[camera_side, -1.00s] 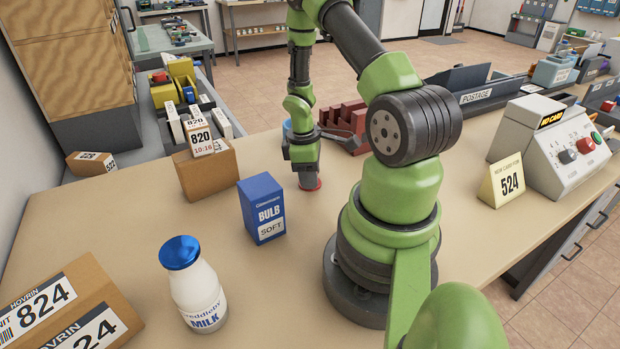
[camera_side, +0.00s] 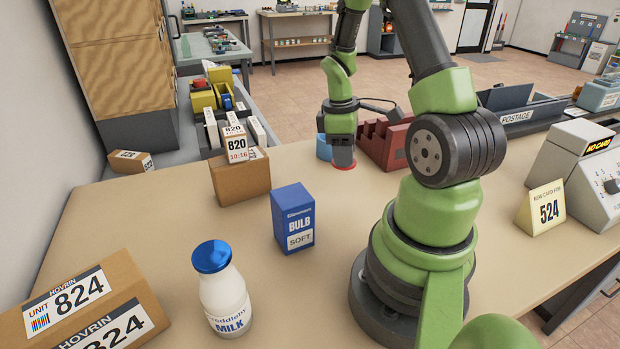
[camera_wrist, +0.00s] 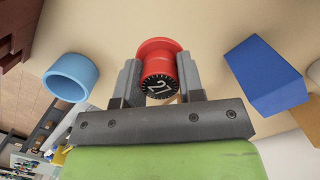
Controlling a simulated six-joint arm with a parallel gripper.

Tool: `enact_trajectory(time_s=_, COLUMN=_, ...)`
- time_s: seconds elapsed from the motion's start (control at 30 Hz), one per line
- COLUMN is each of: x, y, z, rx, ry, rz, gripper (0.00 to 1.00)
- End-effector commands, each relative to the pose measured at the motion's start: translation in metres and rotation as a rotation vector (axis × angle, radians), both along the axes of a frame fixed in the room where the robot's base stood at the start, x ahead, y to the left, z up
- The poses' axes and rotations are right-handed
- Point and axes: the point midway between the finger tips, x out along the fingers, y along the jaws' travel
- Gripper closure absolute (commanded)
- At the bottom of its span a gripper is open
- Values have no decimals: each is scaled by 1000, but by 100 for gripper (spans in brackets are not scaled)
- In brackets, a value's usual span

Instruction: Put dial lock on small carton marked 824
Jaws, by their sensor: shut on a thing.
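The dial lock (camera_wrist: 158,62) is red with a black numbered dial. In the wrist view it sits between the two grey fingers of my gripper (camera_wrist: 158,80), which is shut on it. In the side view my gripper (camera_side: 342,157) points down at the back of the table, and only a red rim of the lock (camera_side: 344,167) shows below it, apparently above the tabletop. The carton marked 824 (camera_side: 140,288) is brown with white labels and stands at the front left, partly cut off by the frame, well away from my gripper.
A blue BULB box (camera_side: 292,218) and a milk bottle (camera_side: 224,292) stand between my gripper and the carton. A brown box with an 820 tag (camera_side: 240,182) is left of my gripper.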

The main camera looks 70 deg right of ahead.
Motion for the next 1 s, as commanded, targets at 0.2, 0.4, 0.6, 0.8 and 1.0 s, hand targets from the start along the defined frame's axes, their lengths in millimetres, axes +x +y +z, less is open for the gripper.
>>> enact_trajectory(time_s=0.2, x=2, y=1, z=8, rx=0, ry=-1, rz=-5, gripper=90)
enact_trajectory(time_s=0.4, x=42, y=15, z=16, rx=-3, ry=-7, rz=-140, gripper=90)
enact_trajectory(time_s=0.6, x=121, y=78, z=38, rx=0, ry=-11, rz=-463, gripper=90)
enact_trajectory(time_s=0.8, x=173, y=173, z=65, rx=4, ry=-10, rz=-797, gripper=90)
enact_trajectory(time_s=1.0, x=188, y=276, z=93, rx=5, ry=-10, rz=-1087, gripper=90)
